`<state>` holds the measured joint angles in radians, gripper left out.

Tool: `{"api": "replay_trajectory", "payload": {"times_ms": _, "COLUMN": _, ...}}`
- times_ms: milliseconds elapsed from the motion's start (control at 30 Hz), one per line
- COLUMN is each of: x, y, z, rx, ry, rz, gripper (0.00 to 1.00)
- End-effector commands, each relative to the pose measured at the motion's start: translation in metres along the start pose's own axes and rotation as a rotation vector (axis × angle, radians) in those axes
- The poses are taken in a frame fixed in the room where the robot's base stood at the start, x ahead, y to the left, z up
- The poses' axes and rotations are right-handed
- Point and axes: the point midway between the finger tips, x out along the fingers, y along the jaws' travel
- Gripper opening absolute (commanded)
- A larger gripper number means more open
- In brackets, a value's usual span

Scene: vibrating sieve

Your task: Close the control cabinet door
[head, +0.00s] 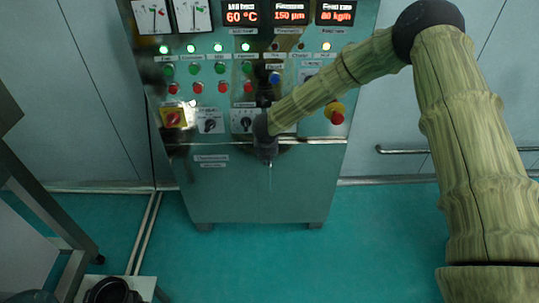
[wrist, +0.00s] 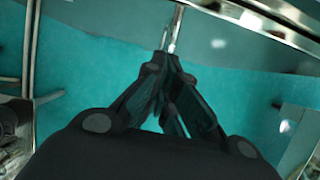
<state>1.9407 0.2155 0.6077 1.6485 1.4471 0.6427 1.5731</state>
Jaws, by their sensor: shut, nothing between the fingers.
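My gripper (head: 268,158) is in front of the cabinet, just below the knob row, and covers part of the middle of the panel. In the wrist view my gripper's dark fingers (wrist: 168,62) come together at the tips with nothing seen between them. A thin bright strip shows beyond the tips; I cannot tell if they touch.
An emergency-stop button (head: 336,113) and a yellow-red switch (head: 174,117) are on the panel. A wall handrail (head: 405,150) is at the right. A grey frame (head: 72,275) and a dark round item (head: 112,290) are at the lower left. The green floor (head: 300,265) in front is clear.

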Motion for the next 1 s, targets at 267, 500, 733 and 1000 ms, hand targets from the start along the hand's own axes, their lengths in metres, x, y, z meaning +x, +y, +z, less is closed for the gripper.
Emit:
{"api": "replay_trajectory", "payload": {"times_ms": 267, "x": -0.052, "y": -0.001, "z": 0.003, "rx": 0.002, "ry": -0.004, "rz": 0.003, "gripper": 0.0}}
{"api": "replay_trajectory", "payload": {"times_ms": 500, "x": -0.083, "y": -0.001, "z": 0.001, "rx": 0.002, "ry": -0.002, "rz": 0.003, "gripper": 0.0}}
{"api": "replay_trajectory", "payload": {"times_ms": 733, "x": -0.092, "y": -0.001, "z": 0.001, "rx": 0.002, "ry": -0.001, "rz": 0.002, "gripper": 0.0}}
{"api": "replay_trajectory", "payload": {"times_ms": 1000, "x": -0.059, "y": -0.021, "z": -0.044, "rx": -0.265, "ry": 0.009, "rz": -0.046, "gripper": 0.0}}
